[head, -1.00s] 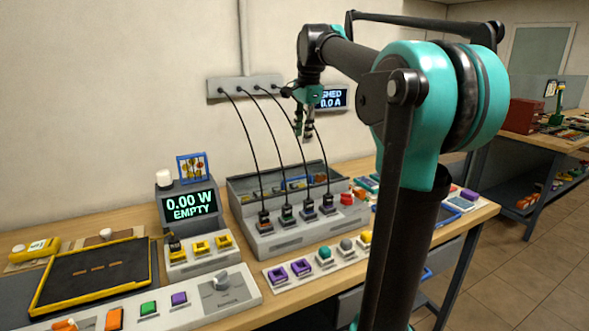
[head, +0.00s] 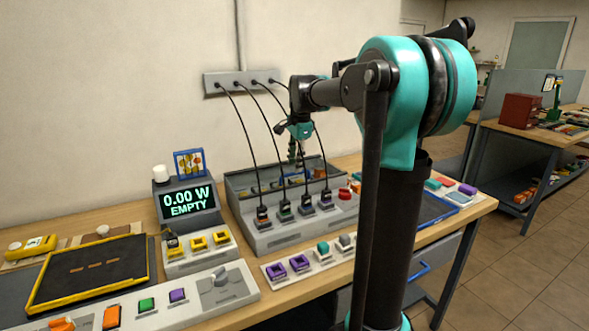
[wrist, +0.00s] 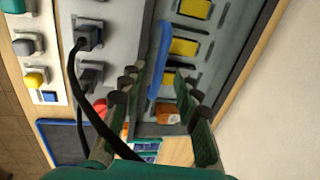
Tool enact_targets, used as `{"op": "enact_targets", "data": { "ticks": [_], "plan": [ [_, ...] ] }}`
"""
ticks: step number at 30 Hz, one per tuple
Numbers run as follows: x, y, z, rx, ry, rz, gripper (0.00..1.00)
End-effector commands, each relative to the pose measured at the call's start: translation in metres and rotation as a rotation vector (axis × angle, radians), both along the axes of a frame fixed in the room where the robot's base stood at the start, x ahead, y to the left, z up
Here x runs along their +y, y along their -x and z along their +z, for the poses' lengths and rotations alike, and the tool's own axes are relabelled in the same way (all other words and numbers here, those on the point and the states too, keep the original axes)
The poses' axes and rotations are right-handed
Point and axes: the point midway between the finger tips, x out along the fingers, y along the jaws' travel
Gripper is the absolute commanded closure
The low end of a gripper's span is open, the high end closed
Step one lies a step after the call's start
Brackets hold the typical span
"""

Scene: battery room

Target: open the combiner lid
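The combiner (head: 282,236) is a grey box on the bench with several black cables plugged into its front part. Its rear part (head: 232,187) looks like a dark, see-through cover over yellow parts; I cannot tell clearly where the lid's edges are. A blue bar (wrist: 160,62) runs along that part in the wrist view, with yellow blocks beside it. My gripper (head: 296,160) is above the rear of the combiner, pointing down. In the wrist view my gripper (wrist: 156,78) is open, fingers on either side of the bar's near end in the picture; contact is not visible.
Black cables hang from a wall strip (head: 240,83) close by my gripper. A 0.00 W display (head: 189,203) stands left of the combiner. A button panel (head: 308,263) lies in front, and a red knob (head: 345,194) is at the combiner's right.

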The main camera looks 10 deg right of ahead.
Motion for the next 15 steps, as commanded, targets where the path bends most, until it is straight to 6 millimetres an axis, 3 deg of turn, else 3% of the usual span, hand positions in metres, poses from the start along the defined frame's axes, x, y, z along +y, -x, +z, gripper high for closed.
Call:
{"op": "enact_targets", "data": {
  "ticks": [6, 15],
  "plan": [
    [0.001, -0.005, -0.023, 0.0, 0.0, 0.0, 0.68],
    [0.002, -0.005, -0.029, 0.0, 0.0, 0.0, 0.68]
  ]
}}
